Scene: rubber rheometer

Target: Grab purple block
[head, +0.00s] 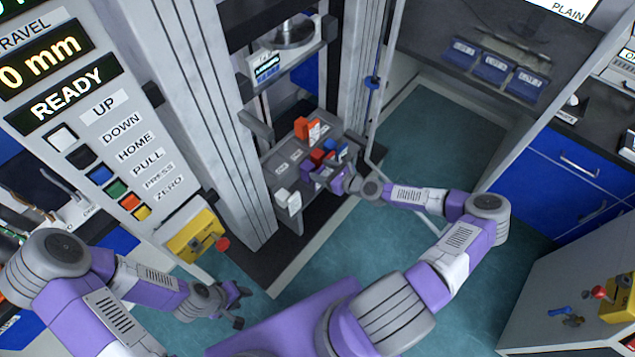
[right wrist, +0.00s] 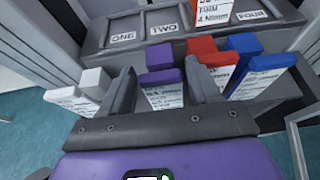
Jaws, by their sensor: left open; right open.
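A purple block (right wrist: 163,76) with a white printed label stands between the two fingers of my right gripper (right wrist: 160,84) in the right wrist view. The fingers are apart, one on each side of it; I cannot tell whether either touches it. A second purple block (right wrist: 159,54) stands just behind it. In the head view my right gripper (head: 342,180) is at the front of the rack of blocks and hides part of it. My left gripper (head: 238,302) is open and empty, low over the floor, away from the blocks.
Red (right wrist: 208,61), blue (right wrist: 270,63) and white (right wrist: 67,93) labelled blocks stand beside the purple ones. A tray with numbered slots (right wrist: 122,37) lies behind, holding an orange-red block (head: 302,127). The machine's column (head: 225,120) rises left of the rack.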

